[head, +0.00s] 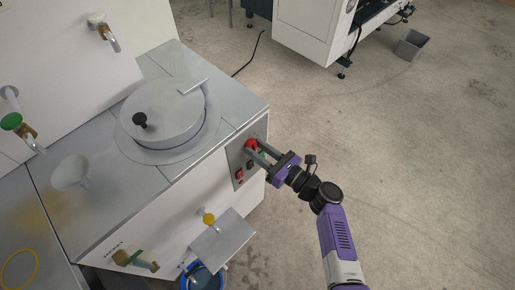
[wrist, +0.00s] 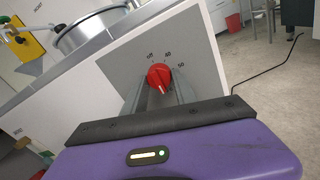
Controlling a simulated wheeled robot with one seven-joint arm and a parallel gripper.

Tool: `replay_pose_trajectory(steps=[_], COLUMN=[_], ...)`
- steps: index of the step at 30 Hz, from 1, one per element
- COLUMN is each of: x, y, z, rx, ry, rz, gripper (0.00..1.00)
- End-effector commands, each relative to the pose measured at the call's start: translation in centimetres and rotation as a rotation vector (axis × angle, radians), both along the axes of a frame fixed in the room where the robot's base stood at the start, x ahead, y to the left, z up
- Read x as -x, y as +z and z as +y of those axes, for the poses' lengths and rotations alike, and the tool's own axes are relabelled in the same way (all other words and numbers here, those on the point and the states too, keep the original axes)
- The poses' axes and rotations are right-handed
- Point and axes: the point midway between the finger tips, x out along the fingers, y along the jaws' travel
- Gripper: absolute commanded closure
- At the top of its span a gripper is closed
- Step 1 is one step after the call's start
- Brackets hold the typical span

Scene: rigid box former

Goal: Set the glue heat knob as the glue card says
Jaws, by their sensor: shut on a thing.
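The red glue heat knob (wrist: 158,76) sits on a grey panel (wrist: 196,62) on the machine's side. Marks reading off, 40 and 50 show around its upper side in the wrist view. A pale line on the knob points down toward my gripper, but its exact setting is hard to tell. My gripper (wrist: 160,98) is shut on the knob, one finger on each side. In the head view, the knob (head: 251,143) is partly hidden by my gripper (head: 258,149), which reaches in from the right. I cannot make out a readable glue card.
A round lidded pot (head: 165,115) stands on the machine top, left of the panel. A red switch (head: 239,174) is low on the same panel. A metal shelf (head: 223,238) and blue bucket (head: 203,277) are below.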

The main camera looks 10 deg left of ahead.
Motion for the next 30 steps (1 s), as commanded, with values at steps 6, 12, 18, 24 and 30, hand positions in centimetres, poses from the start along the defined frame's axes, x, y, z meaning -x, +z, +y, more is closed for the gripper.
replay_pose_trajectory(steps=[6, 12, 18, 24, 30], x=[0.1, 0.0, 0.8, 2.7, 4.0], y=[-0.2, -0.1, 0.0, -0.1, -0.1], z=[-0.1, 0.0, -1.3, -4.1, -6.1], rx=[0.001, 0.001, 0.000, 0.000, 0.001], ry=[-0.001, -0.001, -0.004, -0.004, -0.003], rz=[0.003, 0.001, 0.000, 0.001, 0.002], gripper=[0.45, 0.45, 0.45, 0.45, 0.45])
